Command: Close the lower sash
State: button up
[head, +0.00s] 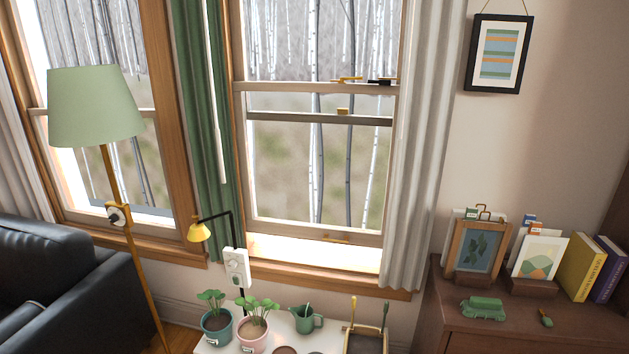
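The lower sash (300,229) is in the middle window and stands raised. A bright gap shows between its bottom rail and the wooden sill (330,279). A small brass pull (337,239) sits on the bottom rail. The sash's light top rail (290,88) is above a darker rail (290,118), which appears to be the upper sash's bottom rail. Brass and black hardware (348,80) sits on the top rail, and a small brass piece (342,111) on the darker rail. My gripper is not in view.
A white table (212,346) below the window holds potted plants (253,326), a green watering can (308,318) and a tool tray (365,340). A yellow lamp (199,231) rises left of the sill. Curtains (413,150) flank the window. A floor lamp (95,105) stands left, a brown cabinet (445,318) right.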

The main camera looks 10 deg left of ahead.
aim_at(351, 236)
jog(key=i+j+u, duration=0.35)
jog(key=i+j, duration=0.35)
